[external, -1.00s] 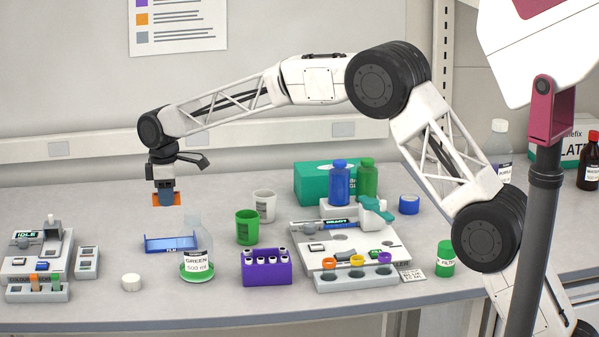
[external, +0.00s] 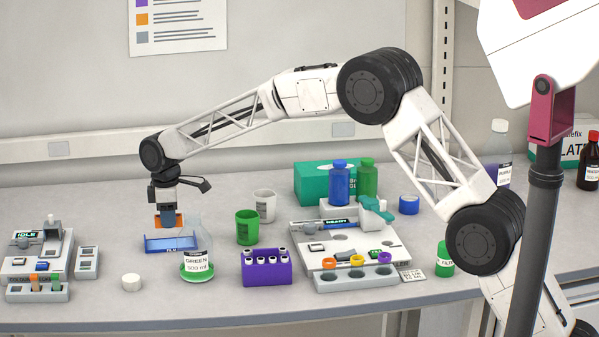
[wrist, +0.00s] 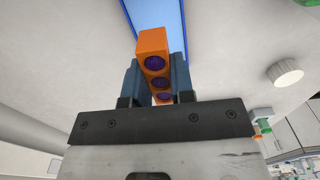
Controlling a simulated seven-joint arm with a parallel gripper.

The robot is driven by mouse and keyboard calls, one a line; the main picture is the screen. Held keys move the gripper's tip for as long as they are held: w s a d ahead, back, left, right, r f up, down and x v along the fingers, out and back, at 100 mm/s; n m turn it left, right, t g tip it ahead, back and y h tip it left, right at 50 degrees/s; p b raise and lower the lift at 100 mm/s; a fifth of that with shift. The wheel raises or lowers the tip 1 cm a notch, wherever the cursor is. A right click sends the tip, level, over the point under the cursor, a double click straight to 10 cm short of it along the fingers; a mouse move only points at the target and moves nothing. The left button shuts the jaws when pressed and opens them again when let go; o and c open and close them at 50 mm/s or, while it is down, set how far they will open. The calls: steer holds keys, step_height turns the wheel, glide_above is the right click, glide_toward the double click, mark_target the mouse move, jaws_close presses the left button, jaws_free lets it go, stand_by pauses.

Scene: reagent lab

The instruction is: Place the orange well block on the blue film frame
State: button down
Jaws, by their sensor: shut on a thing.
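My gripper (external: 168,221) is shut on the orange well block (external: 178,219) and points down over the blue film frame (external: 171,244). In the wrist view the orange block (wrist: 153,45) sits between my two blue-grey fingers (wrist: 157,80), with dark purple wells showing. The blue film frame (wrist: 165,15) shows behind the block in the wrist view, its long side running away from me. In the external view the block is at or just above the frame's back part; I cannot tell whether they touch.
A flask with green liquid (external: 197,265) stands close at the frame's front right. A white cap (external: 131,282) lies front left. A purple rack (external: 266,268) and a green beaker (external: 247,227) stand to the right.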

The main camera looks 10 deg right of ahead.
mark_target(171, 244)
steer(key=shift+f, duration=0.45)
steer(key=shift+f, duration=0.15)
steer(key=shift+f, duration=1.75)
steer(key=shift+f, duration=0.1)
steer(key=c, duration=1)
jaws_free()
step_height(171, 244, up, 12)
steer(key=shift+r, duration=0.15)
